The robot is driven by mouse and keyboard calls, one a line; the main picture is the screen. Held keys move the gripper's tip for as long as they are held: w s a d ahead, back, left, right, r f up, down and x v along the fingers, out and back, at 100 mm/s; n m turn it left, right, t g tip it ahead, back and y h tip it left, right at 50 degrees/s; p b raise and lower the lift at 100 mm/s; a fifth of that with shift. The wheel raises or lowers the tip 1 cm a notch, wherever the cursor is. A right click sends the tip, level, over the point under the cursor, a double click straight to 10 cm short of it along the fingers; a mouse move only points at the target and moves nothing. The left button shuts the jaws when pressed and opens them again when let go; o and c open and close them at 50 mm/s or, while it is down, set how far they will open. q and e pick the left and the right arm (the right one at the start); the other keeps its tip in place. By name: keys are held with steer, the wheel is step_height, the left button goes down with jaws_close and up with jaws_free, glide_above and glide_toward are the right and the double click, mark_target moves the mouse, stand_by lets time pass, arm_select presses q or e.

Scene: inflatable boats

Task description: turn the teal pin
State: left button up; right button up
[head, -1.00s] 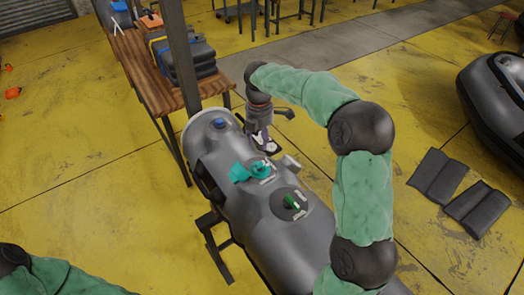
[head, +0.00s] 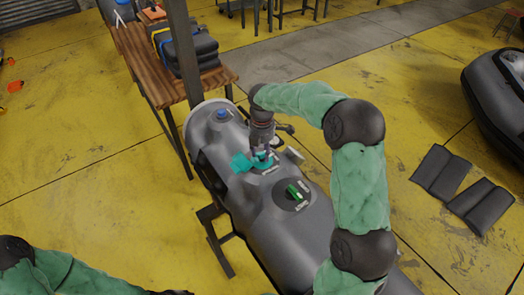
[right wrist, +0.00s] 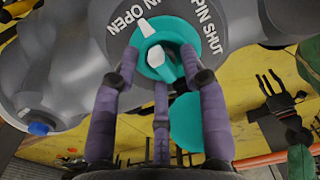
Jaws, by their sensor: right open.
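The teal pin (right wrist: 178,34) sits on a grey inflatable tube in the right wrist view, a round teal piece with a white pointer (right wrist: 148,28) lying near the "PIN OPEN" lettering; "PIN SHUT" stands to its right. In the head view the teal pin (head: 264,165) is partly hidden under my right gripper (head: 262,152). The purple fingers of my right gripper (right wrist: 160,66) are open, spread to both sides of the pin with a third finger below; contact cannot be told. My left forearm shows at the lower left of the head view, its gripper out of sight.
A green knob (head: 297,193) on a dark disc is nearer on the same grey tube (head: 262,232), and a blue cap (head: 222,114) is farther. A wooden table (head: 150,66) stands behind left.

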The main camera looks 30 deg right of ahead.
jaws_close()
steer(key=m+p, duration=0.2)
steer(key=shift+r+m, duration=0.15)
steer(key=shift+m, duration=0.15)
steer(key=m+p, duration=0.1)
steer(key=m, duration=0.2)
steer(key=shift+s+d+m, duration=0.1)
steer(key=shift+m, duration=0.2)
steer(key=m+p, duration=0.1)
steer(key=m, duration=0.4)
steer(key=shift+s+m+p, duration=0.15)
steer(key=shift+m+p, duration=0.15)
steer(key=shift+p, duration=0.05)
steer(key=m, duration=0.6)
steer(key=shift+s, duration=0.1)
